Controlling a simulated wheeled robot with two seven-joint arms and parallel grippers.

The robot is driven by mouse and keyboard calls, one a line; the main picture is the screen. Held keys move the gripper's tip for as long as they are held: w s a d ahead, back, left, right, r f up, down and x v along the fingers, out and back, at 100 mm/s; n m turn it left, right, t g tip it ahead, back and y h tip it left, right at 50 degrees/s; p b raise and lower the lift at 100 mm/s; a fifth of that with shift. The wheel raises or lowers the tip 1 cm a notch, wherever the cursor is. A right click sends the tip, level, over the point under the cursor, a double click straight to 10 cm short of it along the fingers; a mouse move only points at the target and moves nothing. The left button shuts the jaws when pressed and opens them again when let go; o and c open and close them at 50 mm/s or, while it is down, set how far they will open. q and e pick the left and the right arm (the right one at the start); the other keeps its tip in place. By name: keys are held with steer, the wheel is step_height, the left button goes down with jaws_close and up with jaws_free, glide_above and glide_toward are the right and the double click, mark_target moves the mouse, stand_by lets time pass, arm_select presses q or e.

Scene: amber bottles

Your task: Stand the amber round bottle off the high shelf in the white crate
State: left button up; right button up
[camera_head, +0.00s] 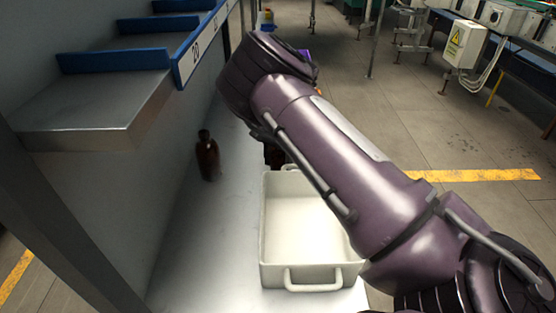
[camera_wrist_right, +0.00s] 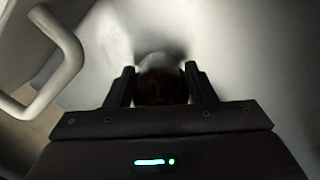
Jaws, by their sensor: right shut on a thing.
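My right arm crosses the head view from the lower right, and its gripper is mostly hidden behind it there. In the right wrist view my right gripper (camera_wrist_right: 161,84) is shut on a dark amber round bottle (camera_wrist_right: 162,88), seen between the two fingers. My left gripper is out of view.
Another amber bottle (camera_head: 207,156) stands on the counter left of the crate. The high metal shelf (camera_head: 95,115) with blue dividers (camera_head: 115,58) is at the upper left, its near part bare.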

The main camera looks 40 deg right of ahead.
steer(key=o, duration=1)
steer(key=shift+f, duration=0.1)
